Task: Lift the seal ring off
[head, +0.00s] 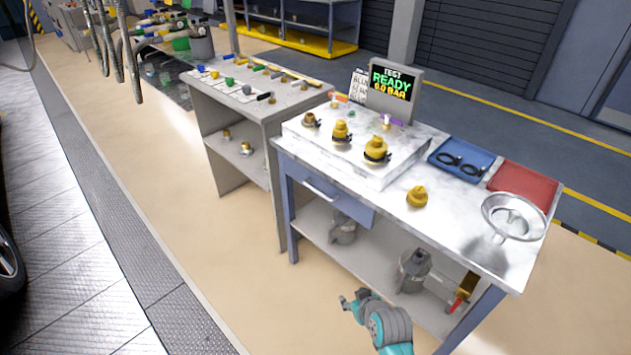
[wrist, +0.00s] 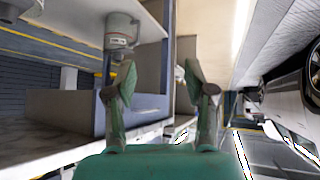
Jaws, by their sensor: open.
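A pale raised block (head: 350,165) on the workbench carries three brass fittings. The left fitting (head: 311,119) is low and seems to have no tall cap; whether a seal ring sits on it is too small to tell. The middle fitting (head: 341,130) and right fitting (head: 376,149) have yellow caps with black bands or straps around their lower parts. A loose brass cap (head: 417,197) stands on the bench top. Black rings (head: 449,158) lie in a blue tray (head: 461,150). My gripper (head: 352,297) is open and empty, low in front of the bench; its two spread fingers show in the wrist view (wrist: 155,85).
A red tray (head: 523,184) and a metal funnel (head: 513,217) are at the bench's right. A display (head: 392,90) reading "TEST READY 0.0 BAR" stands behind the block. Grey containers (head: 413,268) sit on the lower shelf. Bare floor lies left of my gripper.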

